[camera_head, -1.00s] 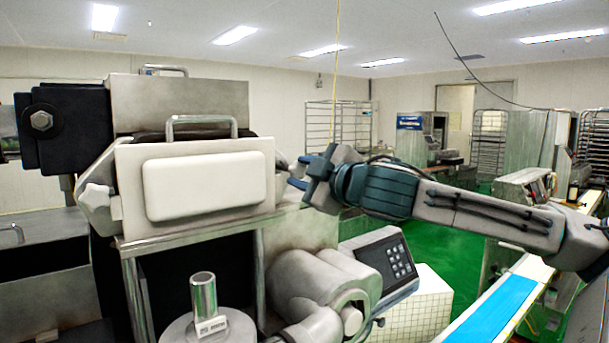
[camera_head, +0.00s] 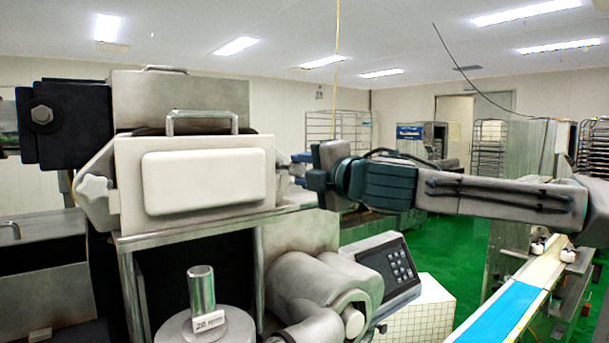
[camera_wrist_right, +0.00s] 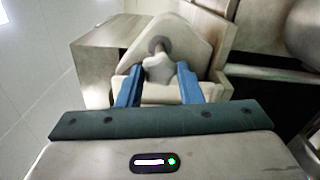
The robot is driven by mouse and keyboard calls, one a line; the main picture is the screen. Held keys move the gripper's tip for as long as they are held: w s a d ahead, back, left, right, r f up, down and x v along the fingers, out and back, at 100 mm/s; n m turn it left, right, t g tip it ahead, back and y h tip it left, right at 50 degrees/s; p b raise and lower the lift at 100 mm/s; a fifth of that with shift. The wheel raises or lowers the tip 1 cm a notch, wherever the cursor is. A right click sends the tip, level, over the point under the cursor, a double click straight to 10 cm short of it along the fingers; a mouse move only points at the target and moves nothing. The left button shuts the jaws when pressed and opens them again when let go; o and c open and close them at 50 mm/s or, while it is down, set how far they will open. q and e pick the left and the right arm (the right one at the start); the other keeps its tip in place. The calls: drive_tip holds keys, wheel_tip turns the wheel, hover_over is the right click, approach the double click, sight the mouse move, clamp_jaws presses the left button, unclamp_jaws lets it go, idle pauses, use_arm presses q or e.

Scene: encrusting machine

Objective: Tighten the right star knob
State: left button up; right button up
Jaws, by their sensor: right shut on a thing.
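The right star knob (camera_wrist_right: 159,70) is pale grey and lobed, on a stem in front of a pale angled plate in the right wrist view. My right gripper (camera_wrist_right: 160,82) has its two blue fingers on either side of the knob and is shut on it. In the head view my right gripper (camera_head: 299,170) reaches in from the right to the right side of the machine's white hopper (camera_head: 125,170). The knob is mostly hidden there by the fingers and the hopper's edge. My left gripper is not in view.
The left star knob (camera_head: 93,190) sits on the hopper's left side. A control panel (camera_head: 385,265) with keys stands below my right arm. A conveyor with a blue belt (camera_head: 495,315) runs at the lower right.

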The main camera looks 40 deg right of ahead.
drive_tip(key=shift+f, duration=0.1)
idle(0.3)
drive_tip(key=o, duration=1)
drive_tip(key=shift+s, duration=0.1)
drive_tip(key=shift+s+a+b, duration=0.1)
drive_tip(key=shift+s+b, duration=0.35)
drive_tip(key=shift+b, duration=0.25)
drive_tip(key=s+b, duration=0.2)
drive_tip(key=s, duration=0.1)
drive_tip(key=s+b, duration=0.2)
drive_tip(key=s, duration=0.1)
drive_tip(key=s+a+b, duration=0.1)
drive_tip(key=s+b, duration=0.1)
drive_tip(key=s, duration=0.1)
drive_tip(key=shift+s, duration=0.35)
